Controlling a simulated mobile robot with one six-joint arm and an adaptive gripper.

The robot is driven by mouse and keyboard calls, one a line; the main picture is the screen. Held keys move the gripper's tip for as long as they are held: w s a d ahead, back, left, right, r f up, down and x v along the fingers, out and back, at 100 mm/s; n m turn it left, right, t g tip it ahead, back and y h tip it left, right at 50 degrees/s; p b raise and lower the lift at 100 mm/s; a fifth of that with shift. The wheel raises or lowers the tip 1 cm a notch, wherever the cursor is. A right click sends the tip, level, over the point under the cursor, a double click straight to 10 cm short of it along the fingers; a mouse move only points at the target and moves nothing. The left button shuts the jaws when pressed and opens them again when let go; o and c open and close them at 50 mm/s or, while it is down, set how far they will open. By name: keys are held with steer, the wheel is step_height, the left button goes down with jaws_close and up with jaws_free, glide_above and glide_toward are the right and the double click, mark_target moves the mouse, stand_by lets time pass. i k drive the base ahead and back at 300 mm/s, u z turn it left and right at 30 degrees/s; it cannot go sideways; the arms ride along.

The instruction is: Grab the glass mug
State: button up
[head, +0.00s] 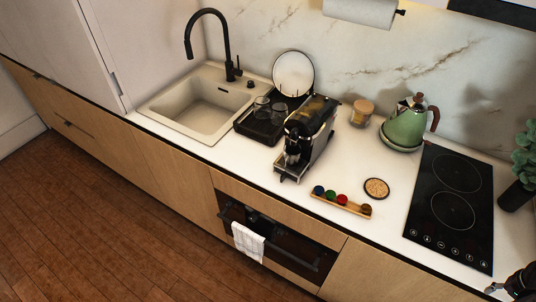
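Two clear glass vessels stand close together on a black drying tray (244,127) beside the sink. One glass (262,104) is on the left and the other glass (279,112) is on the right. They are small here, and I cannot tell which one is a mug with a handle. Part of my gripper (496,290) shows in the bottom right corner, cut off by the frame edge. It is far from the glasses, near the counter's front edge below the cooktop. I cannot tell whether its fingers are apart.
A black coffee machine (308,130) stands just right of the tray. A white plate (293,73) leans behind it. A capsule holder (341,203), a cork coaster (376,188), a jar (362,112), a green kettle (407,125) and a cooktop (452,200) lie further right. A tall faucet (226,45) rises behind the sink (200,108).

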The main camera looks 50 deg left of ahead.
mark_target(290, 160)
steer(key=u, duration=0.9)
steer(key=k, duration=0.95)
steer(key=z, duration=0.05)
steer(key=i, duration=0.6)
